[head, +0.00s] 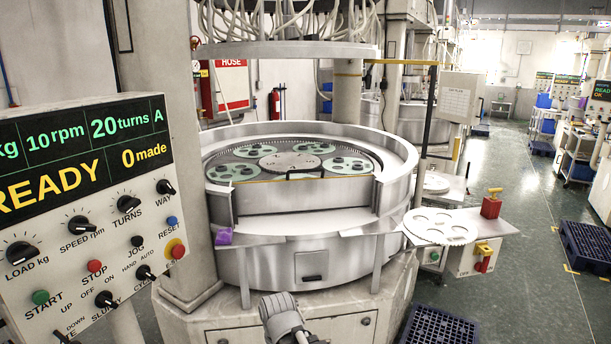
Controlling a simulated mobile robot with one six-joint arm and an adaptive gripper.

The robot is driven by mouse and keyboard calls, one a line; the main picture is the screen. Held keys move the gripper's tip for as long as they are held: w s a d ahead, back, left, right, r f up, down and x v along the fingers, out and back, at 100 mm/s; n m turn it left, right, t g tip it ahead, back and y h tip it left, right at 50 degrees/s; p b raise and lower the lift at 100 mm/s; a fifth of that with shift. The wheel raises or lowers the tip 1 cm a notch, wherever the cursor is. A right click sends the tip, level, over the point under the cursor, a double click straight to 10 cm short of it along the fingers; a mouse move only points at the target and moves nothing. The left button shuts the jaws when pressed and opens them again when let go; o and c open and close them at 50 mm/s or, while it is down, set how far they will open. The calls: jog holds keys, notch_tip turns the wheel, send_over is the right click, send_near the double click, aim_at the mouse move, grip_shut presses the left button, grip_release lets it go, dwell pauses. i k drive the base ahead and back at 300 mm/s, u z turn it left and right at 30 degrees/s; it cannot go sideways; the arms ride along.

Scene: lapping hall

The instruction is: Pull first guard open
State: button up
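The lapping machine (218,170) stands in the middle, a round steel tub with a raised curved rim. Across the front gap of the rim runs a low guard with a thin yellow strip (262,182) along its top edge. A dark bracket-shaped handle (304,171) shows at the middle of that strip. The guard appears to stand across the gap; whether it is latched I cannot tell. A grey part of my arm shows at the bottom centre, below and apart from the guard. My gripper's fingers are not seen.
A control panel (95,185) reading READY fills the left. A shelf with a white holed disc (440,227) juts out right of the machine. Blue pallets (440,325) lie on the floor at the front and far right (585,245). The aisle (500,290) between them is clear.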

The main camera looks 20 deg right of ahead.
aim_at(308, 193)
jog(key=k, duration=0.55)
jog(key=z, duration=0.25)
jog(key=i, duration=1.4)
jog(key=u, duration=0.2)
